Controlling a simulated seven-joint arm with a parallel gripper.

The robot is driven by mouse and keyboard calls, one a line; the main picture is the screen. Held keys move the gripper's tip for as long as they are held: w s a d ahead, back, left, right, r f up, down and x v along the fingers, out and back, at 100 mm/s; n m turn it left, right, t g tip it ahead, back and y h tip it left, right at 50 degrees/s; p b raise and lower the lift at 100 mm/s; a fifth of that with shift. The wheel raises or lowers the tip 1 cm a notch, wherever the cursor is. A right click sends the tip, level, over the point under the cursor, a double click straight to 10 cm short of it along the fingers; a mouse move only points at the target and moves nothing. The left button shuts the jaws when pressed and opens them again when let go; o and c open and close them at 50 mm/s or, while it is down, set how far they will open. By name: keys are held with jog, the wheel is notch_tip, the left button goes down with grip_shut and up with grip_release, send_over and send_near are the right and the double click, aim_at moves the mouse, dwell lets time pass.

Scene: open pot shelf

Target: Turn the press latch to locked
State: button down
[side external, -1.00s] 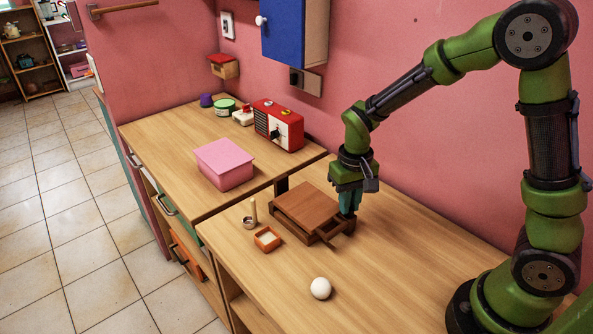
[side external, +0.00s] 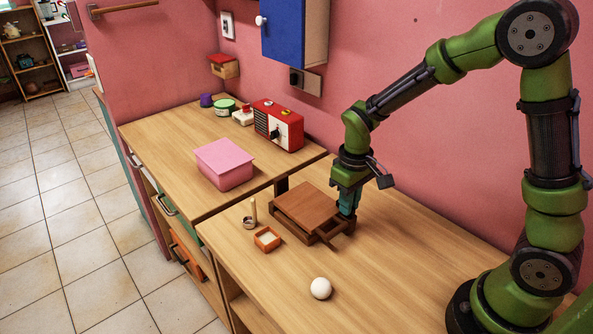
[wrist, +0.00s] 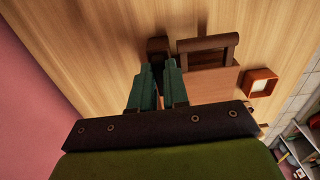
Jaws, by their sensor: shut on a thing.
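The press (side external: 307,204) is a low brown wooden box with a flat top, near the middle of the near counter; its top also shows in the wrist view (wrist: 208,86). A dark brown bar frame (wrist: 208,42) sticks out from its side. The latch, a small dark brown block (wrist: 157,46), stands beside that frame. My gripper (side external: 347,210) points down at the press's right corner. In the wrist view, its teal fingers (wrist: 158,72) are closed on the latch, which shows between and beyond the fingertips. In the side view the fingers hide the latch.
A small orange-brown square dish (side external: 267,239), a short peg in a round holder (side external: 251,214) and a white ball (side external: 320,288) are on the near counter. A pink box (side external: 224,164) and a red radio (side external: 278,125) stand on the far counter. The pink wall is close behind my gripper.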

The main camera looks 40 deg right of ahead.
jog(key=c, duration=1.1)
grip_release()
notch_tip(320, 180, up, 17)
jog(key=shift+f, duration=0.1)
jog(key=s+m+t, duration=0.1)
jog(key=s+t, duration=0.1)
jog(key=s, duration=0.2)
jog(key=s+a+r+m+t+y, duration=0.1)
jog(key=s+t, duration=0.1)
jog(key=s, duration=0.2)
jog(key=s+a+m+t+y, duration=0.1)
jog(key=s+m+t, duration=0.1)
jog(key=s+t, duration=0.1)
jog(key=shift+s+a+r, duration=0.15)
jog(key=shift+s+r, duration=0.05)
jog(key=shift+s, duration=0.4)
